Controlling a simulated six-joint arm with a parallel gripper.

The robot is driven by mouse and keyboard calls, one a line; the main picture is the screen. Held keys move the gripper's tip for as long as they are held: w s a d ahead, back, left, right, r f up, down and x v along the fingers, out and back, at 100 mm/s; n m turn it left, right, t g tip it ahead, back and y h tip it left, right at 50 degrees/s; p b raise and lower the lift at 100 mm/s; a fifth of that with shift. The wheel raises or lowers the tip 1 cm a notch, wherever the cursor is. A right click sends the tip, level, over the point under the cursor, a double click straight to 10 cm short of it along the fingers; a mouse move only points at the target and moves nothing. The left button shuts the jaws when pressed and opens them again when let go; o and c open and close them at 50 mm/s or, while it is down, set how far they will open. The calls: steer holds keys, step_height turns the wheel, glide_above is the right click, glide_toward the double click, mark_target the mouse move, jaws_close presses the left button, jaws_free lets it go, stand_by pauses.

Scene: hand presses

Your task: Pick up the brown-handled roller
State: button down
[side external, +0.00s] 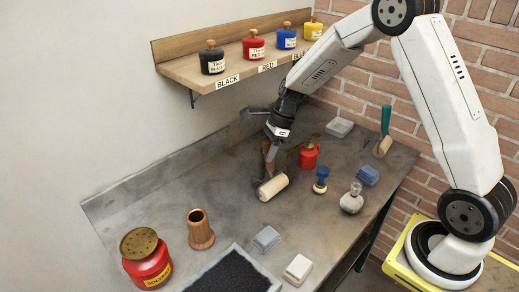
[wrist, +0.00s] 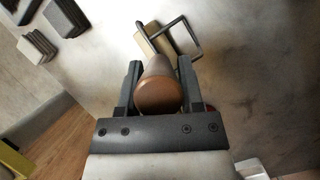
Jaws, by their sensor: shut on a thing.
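The brown-handled roller has a cream cylinder (side external: 272,187) and a thin dark wire frame, seen near the middle of the bench in the side view. Its brown handle (wrist: 159,92) fills the space between the fingers of my gripper (wrist: 160,70) in the wrist view, with the cream cylinder beyond it. In the side view my gripper (side external: 268,150) points down and is shut on the handle, largely covering it. The cylinder hangs below the fingers. I cannot tell whether it touches the bench.
A red can (side external: 309,157) and blue-knobbed stamp (side external: 320,182) stand close right of the roller. A green-handled tool (side external: 384,135) is farther right. A wooden cup (side external: 200,230), solvent can (side external: 147,258) and black tray (side external: 268,284) are in front. Bench left of the roller is clear.

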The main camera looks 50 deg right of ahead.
mark_target(269, 141)
steer(key=shift+r, duration=0.15)
steer(key=shift+r, duration=0.9)
steer(key=shift+s+r, duration=0.25)
steer(key=shift+r, duration=0.55)
steer(key=s, duration=1.7)
steer(key=shift+s, duration=0.25)
steer(key=shift+f, duration=0.1)
